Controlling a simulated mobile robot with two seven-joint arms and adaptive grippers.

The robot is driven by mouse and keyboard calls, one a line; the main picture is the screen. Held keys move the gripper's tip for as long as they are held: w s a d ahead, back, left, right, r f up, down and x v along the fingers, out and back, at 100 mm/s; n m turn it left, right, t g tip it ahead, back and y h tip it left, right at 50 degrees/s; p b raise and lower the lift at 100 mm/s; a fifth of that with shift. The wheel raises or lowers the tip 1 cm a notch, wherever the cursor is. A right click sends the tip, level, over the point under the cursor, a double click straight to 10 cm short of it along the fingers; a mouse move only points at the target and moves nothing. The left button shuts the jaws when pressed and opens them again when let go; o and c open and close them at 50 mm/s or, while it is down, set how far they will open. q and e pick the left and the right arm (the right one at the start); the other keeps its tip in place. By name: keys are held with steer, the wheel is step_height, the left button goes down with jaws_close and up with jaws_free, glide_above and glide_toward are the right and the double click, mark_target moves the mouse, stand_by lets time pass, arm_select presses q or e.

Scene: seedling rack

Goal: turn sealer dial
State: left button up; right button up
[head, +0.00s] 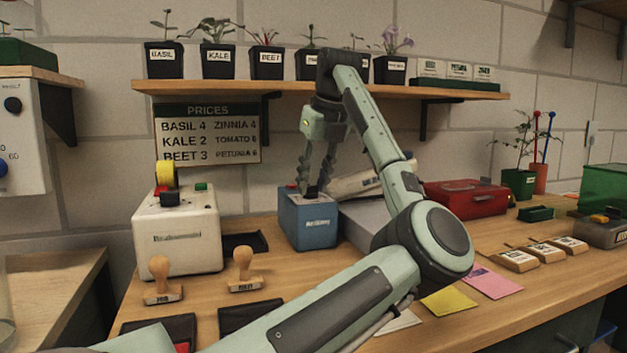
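A blue box (309,223) with white lettering too small to read surely stands on the bench near the wall; I cannot tell for certain that it is the sealer. A small dark knob (312,192) shows on its top. My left gripper (315,186) points down over the box, its two fingers apart with the knob low between the tips. I cannot tell whether the tips touch the knob. A white machine (178,240) with a dark knob and a yellow roll (166,175) on top stands to the left. My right gripper is not in view.
Two wooden stamps (162,282) (244,271) stand in front of the white machine. A grey case lies behind my arm, with a red box (465,197) to its right. A shelf (320,90) with potted seedlings hangs above my gripper. Bare bench (520,285) shows at right.

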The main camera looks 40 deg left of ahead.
arm_select(q)
jaws_close()
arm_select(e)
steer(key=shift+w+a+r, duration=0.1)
